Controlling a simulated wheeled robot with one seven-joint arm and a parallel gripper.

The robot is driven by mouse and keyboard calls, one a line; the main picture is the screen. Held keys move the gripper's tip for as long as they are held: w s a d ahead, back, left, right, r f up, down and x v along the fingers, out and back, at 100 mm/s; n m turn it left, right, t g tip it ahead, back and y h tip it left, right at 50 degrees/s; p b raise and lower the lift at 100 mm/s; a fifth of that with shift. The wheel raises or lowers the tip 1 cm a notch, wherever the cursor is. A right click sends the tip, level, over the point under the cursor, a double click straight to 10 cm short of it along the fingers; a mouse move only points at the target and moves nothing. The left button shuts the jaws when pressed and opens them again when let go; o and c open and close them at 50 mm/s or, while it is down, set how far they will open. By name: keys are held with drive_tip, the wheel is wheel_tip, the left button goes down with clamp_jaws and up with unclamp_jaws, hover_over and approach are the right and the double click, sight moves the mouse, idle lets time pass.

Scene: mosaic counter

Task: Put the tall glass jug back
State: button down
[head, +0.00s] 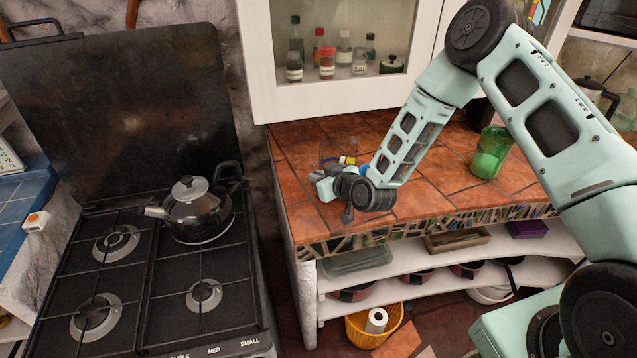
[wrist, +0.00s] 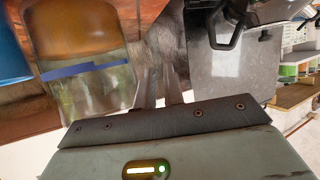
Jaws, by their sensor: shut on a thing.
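The tall glass jug (head: 328,152) is clear and hard to make out in the head view, at the left part of the tiled counter beside my gripper (head: 334,177). In the wrist view the clear jug (wrist: 88,88) fills the left side, with a blue band across it. My gripper's fingers (wrist: 161,70) are close together just to its right and shut on it. The exact part held is not clear, and my gripper hides part of the jug in the head view.
A green glass (head: 490,152) stands on the counter (head: 425,192) to the right. A wall cabinet (head: 330,100) hangs above the back. A stove (head: 150,270) with a kettle (head: 194,205) is at the left, across a gap. Open shelves (head: 400,270) are below.

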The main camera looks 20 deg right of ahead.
drive_tip(key=shift+f+p, duration=0.4)
drive_tip(key=shift+f, duration=1)
drive_tip(key=shift+f, duration=0.2)
drive_tip(key=c, duration=1.5)
unclamp_jaws()
